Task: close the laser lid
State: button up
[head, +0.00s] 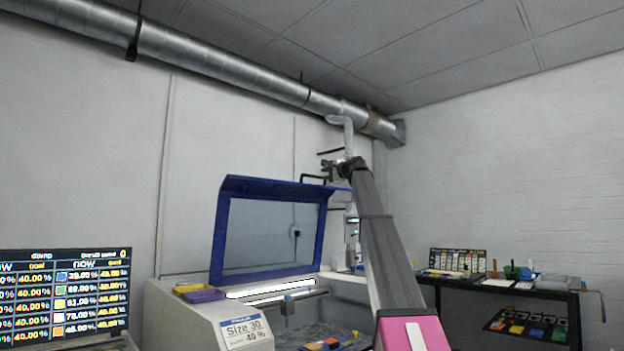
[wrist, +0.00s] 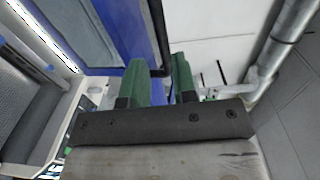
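The laser lid (head: 218,236) is a blue frame with a clear pane. It stands raised at the back of the pale laser machine (head: 190,318). In the wrist view the lid's blue frame (wrist: 112,35) fills the upper left, beyond the fingers. My gripper (head: 330,166) is up near the lid's top right corner in the head view. In the wrist view its two green fingers (wrist: 160,80) stand apart with nothing seen held. A black bar (wrist: 155,35) runs along the lid's edge toward the gap between them. I cannot tell whether anything touches.
A metal duct (head: 230,65) runs along the wall above. A purple and yellow stack (head: 200,293) lies on the machine's left top. A screen (head: 65,295) is at lower left. A dark shelf (head: 515,300) with supplies stands at right.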

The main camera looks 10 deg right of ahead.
aim_at(314, 176)
jog(key=x, duration=0.8)
jog(key=shift+w+a, duration=0.15)
jog(key=shift+c, duration=0.2)
grip_shut()
